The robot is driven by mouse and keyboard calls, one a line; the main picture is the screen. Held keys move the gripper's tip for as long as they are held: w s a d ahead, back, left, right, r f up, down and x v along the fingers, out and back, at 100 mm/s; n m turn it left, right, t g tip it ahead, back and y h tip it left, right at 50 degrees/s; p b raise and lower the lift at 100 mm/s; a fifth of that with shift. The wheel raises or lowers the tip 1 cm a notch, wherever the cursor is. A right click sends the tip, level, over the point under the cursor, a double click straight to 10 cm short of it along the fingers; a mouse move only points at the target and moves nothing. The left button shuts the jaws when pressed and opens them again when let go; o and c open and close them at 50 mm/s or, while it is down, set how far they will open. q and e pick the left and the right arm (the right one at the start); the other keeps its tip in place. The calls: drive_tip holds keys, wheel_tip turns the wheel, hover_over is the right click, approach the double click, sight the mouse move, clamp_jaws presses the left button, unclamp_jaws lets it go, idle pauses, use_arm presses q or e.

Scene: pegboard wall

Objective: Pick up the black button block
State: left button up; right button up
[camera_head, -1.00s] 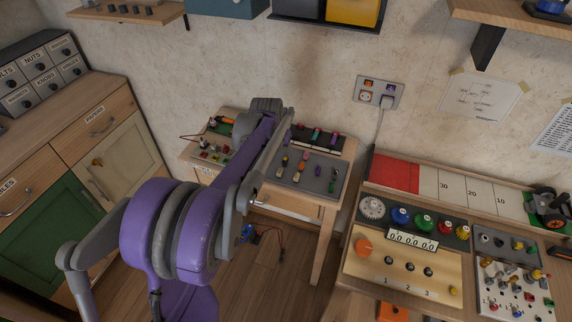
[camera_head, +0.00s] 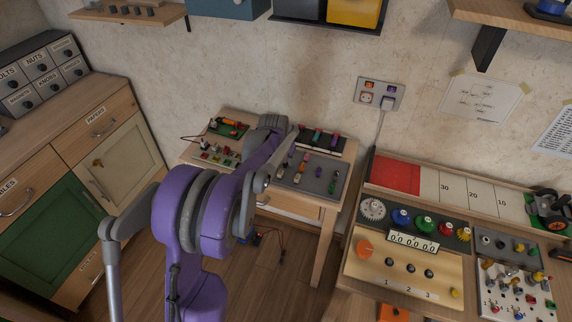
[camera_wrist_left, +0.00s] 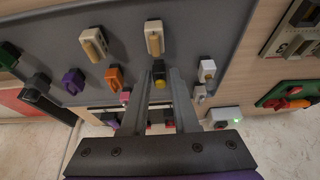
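In the left wrist view, a small black block with a yellow button (camera_wrist_left: 159,74) stands on the grey panel (camera_wrist_left: 195,30). It shows between the fingertips of my left gripper (camera_wrist_left: 161,76). The fingers are apart, with a gap on each side of the block; I cannot tell how far beyond the tips it is. Another black block (camera_wrist_left: 37,84) is at the left of the panel. In the head view my left arm covers part of the panel (camera_head: 322,185) and hides the gripper. My right gripper is not in view.
Close to the fingers stand an orange block (camera_wrist_left: 114,76), a purple block (camera_wrist_left: 73,80), two tan-topped blocks (camera_wrist_left: 93,43) and a white-topped block (camera_wrist_left: 206,70). In the head view a drawer cabinet (camera_head: 110,150) is at left, and a control bench (camera_head: 400,285) at right.

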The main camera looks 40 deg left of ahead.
use_arm(q)
clamp_jaws()
